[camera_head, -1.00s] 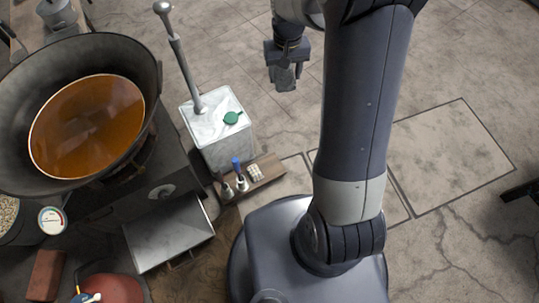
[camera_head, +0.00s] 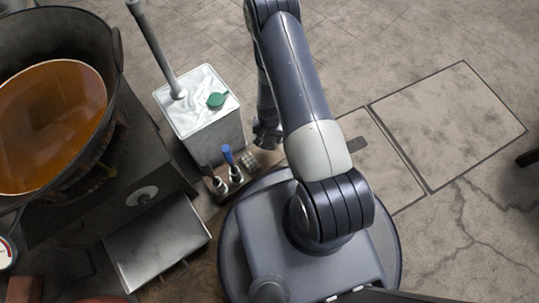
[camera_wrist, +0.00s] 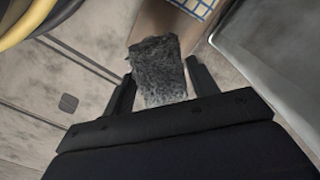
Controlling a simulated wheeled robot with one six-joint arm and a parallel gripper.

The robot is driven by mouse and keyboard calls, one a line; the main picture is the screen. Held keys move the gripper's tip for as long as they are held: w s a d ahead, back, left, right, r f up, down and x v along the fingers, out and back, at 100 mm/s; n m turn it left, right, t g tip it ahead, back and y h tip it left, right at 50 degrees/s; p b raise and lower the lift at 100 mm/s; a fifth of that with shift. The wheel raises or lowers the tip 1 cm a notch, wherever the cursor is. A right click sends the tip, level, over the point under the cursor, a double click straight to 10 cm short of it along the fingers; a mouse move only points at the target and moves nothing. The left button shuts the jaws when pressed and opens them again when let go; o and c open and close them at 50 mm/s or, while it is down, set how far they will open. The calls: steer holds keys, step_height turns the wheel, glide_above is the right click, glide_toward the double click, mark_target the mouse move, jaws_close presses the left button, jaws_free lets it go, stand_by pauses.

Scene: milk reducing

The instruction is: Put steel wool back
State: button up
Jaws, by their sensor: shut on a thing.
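The steel wool (camera_wrist: 158,62) is a dark grey, rough, fibrous pad in the wrist view. My gripper (camera_wrist: 160,82) is shut on it, with one finger on each side, and the pad sticks out past the fingertips. In the head view my gripper (camera_head: 267,135) hangs to the right of the white canister, close to the wooden board (camera_wrist: 150,22). The steel wool cannot be made out in the head view.
The open canister (camera_head: 207,118) holds a ladle and a green piece on white contents. A metal tray (camera_head: 155,245) and a large wok (camera_head: 110,75) lie left.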

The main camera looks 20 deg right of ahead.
step_height(320, 180, down, 10)
steer(key=b, duration=0.3)
steer(key=shift+f+b, duration=0.2)
steer(key=shift+b, duration=0.2)
steer(key=shift+f, duration=0.2)
steer(key=o, duration=0.9)
step_height(320, 180, up, 12)
steer(key=p, duration=0.5)
steer(key=shift+r, duration=0.2)
